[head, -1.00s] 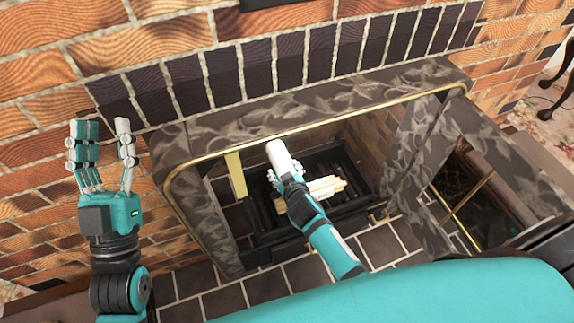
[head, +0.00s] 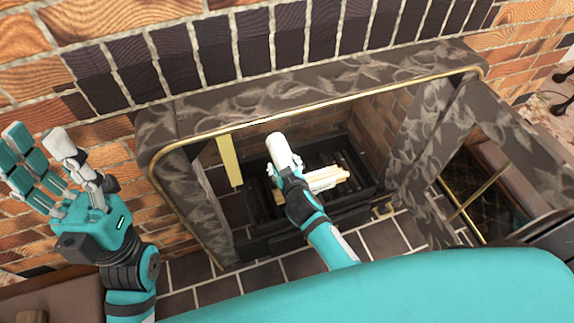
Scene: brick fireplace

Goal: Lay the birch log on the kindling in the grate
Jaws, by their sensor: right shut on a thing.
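The white birch log (head: 277,146) is in my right gripper (head: 285,172), which is shut on it. Its free end points toward the back of the firebox. The pale kindling sticks (head: 328,178) lie in the black grate (head: 348,202), just right of my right gripper and partly hidden by it. The log shows at the left of the kindling, over the grate; I cannot tell whether it touches anything. My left gripper (head: 50,165) is open and empty, fingers spread, in front of the brick wall at the left.
A dark marble surround with a brass trim (head: 330,110) frames the firebox opening. A yellow upright strip (head: 229,160) stands at the left inside it. Dark hearth tiles (head: 385,240) lie in front. A brass-edged glass panel (head: 480,205) is at the right.

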